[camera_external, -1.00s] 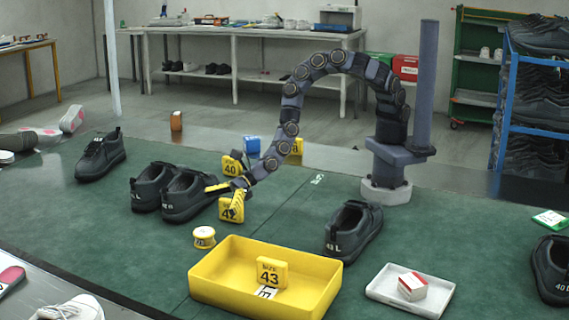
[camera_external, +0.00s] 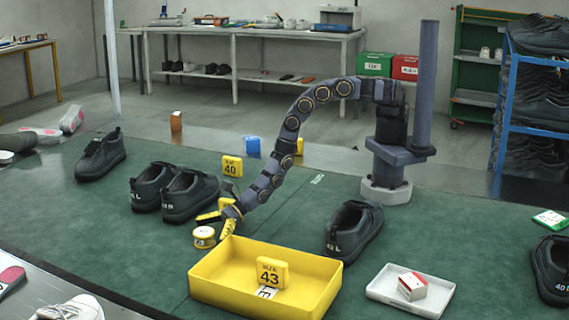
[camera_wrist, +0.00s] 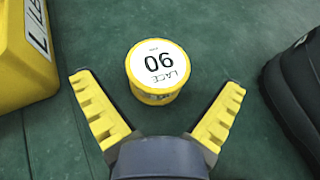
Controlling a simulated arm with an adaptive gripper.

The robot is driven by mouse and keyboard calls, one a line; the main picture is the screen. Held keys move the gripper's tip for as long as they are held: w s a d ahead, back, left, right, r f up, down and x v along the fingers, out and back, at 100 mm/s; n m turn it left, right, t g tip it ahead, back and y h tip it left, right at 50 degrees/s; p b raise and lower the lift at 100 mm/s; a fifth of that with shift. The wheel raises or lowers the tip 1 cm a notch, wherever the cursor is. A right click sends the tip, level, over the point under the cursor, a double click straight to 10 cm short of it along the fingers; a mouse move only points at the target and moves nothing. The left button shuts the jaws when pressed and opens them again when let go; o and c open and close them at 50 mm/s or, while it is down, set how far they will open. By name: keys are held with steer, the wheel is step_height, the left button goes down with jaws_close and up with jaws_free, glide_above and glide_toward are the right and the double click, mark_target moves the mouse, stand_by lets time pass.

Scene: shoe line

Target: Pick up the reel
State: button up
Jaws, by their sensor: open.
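The reel (camera_external: 204,237) is a small yellow cylinder with a white top label. It stands upright on the green mat, left of the yellow tray. In the external view my gripper (camera_external: 218,220) is low, right beside the reel; contact is not clear.
The yellow tray (camera_external: 225,290) holds a "43" block (camera_external: 271,271). Dark shoes (camera_external: 190,195) stand behind the reel, and another shoe (camera_external: 353,230) stands right of my arm. A "40" block (camera_external: 232,166) is farther back. A white tray (camera_external: 380,291) holds a small box.

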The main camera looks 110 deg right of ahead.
steer(key=shift+x, duration=0.75)
steer(key=shift+a, duration=0.15)
steer(key=c, duration=1.2)
steer(key=shift+r, duration=0.1)
